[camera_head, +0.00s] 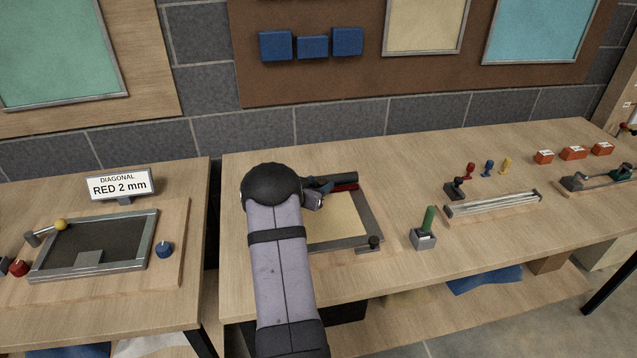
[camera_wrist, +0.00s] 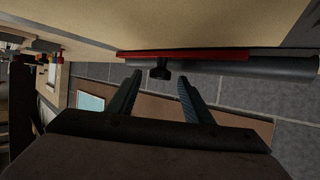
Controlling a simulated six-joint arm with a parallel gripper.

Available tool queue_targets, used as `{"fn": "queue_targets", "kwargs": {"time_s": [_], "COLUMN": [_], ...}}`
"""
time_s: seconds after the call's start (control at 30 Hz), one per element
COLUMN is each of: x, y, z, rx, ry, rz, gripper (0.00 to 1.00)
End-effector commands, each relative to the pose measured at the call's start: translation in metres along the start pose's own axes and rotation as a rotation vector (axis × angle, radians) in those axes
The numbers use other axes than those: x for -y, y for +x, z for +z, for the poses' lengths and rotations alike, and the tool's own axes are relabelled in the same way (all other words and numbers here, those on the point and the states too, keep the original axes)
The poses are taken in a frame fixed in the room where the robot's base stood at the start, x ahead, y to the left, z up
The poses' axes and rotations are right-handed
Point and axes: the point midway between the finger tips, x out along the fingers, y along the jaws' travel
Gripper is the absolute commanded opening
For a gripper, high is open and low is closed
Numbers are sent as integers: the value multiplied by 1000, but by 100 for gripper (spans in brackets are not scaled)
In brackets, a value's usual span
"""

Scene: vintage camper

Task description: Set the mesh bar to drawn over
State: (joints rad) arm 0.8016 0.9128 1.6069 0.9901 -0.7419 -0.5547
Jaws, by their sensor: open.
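A grey frame (camera_head: 372,215) with a cream panel (camera_head: 338,220) lies on the table. A dark grey bar (camera_head: 332,179) with a red strip (camera_head: 345,187) runs along its back edge; I take this to be the mesh bar. The cream panel shows bare where my arm does not cover it. My gripper (camera_head: 318,190) is at the back of the frame, partly hidden by my arm. In the wrist view my gripper (camera_wrist: 159,77) is open, with a small dark knob (camera_wrist: 160,73) between its fingertips. The red strip (camera_wrist: 200,55) and grey bar (camera_wrist: 250,67) lie just beyond.
A dark post with a lever (camera_head: 372,244) stands at the frame's front right corner. A green-handled block (camera_head: 425,230) stands to the right, with a metal rail (camera_head: 493,203) and small coloured pegs beyond. The left table holds another framed panel (camera_head: 98,245).

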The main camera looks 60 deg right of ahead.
Motion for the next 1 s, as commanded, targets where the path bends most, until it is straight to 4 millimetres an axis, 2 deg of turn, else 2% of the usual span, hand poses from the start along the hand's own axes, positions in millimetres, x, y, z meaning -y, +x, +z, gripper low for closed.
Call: {"fn": "queue_targets", "kwargs": {"time_s": [0.4, 0.6, 0.83, 1.0], "x": [0, 0, -2, -9], "y": [6, 6, 4, -5], "z": [0, 0, 1, 5], "rx": [-1, -1, 0, 0], "ry": [-1, -1, -2, -3], "rz": [0, 0, 0, 0], "gripper": [46, 0, 0, 0]}}
